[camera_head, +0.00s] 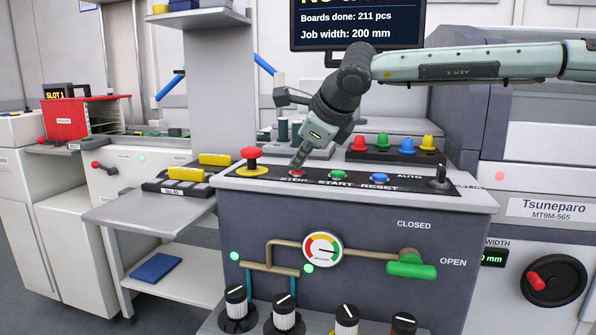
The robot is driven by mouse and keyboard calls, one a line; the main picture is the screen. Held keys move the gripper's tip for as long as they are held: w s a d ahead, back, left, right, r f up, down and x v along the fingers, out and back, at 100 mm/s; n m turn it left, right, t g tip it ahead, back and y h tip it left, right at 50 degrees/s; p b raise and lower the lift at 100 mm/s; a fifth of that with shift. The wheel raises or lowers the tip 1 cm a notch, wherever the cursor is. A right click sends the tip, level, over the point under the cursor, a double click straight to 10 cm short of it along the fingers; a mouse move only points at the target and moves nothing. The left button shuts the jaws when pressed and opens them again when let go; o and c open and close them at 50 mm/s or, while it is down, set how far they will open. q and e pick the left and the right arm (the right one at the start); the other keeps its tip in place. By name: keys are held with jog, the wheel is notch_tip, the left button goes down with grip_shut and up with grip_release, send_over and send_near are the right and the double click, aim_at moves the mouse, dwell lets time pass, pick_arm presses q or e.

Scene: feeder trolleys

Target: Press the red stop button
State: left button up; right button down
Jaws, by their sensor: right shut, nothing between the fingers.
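The red stop button (297,173) sits on the black strip on top of the grey console, above the label STOP. My right gripper (299,165) is shut and points down, with its fingertips at the stop button and covering part of it. I cannot tell whether the tips touch it or hover just above. A larger red mushroom button on a yellow base (251,161) stands to the left. A green START button (337,174) and a blue RESET button (380,178) lie to the right. My left gripper is not in view.
A black selector switch (440,177) stands at the panel's right end. Coloured caps (408,146) stand behind the panel. A screen (357,25) hangs above. Below are a gauge (322,250), a green valve handle (410,265) and several knobs. A grey side shelf (135,215) is at left.

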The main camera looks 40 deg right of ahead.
aim_at(300, 172)
dwell(0.4)
jog(key=shift+r+p, duration=0.35)
jog(key=shift+r, duration=0.45)
jog(key=shift+r+p, duration=1.35)
jog(key=shift+r, duration=1.2)
jog(key=shift+f, duration=0.1)
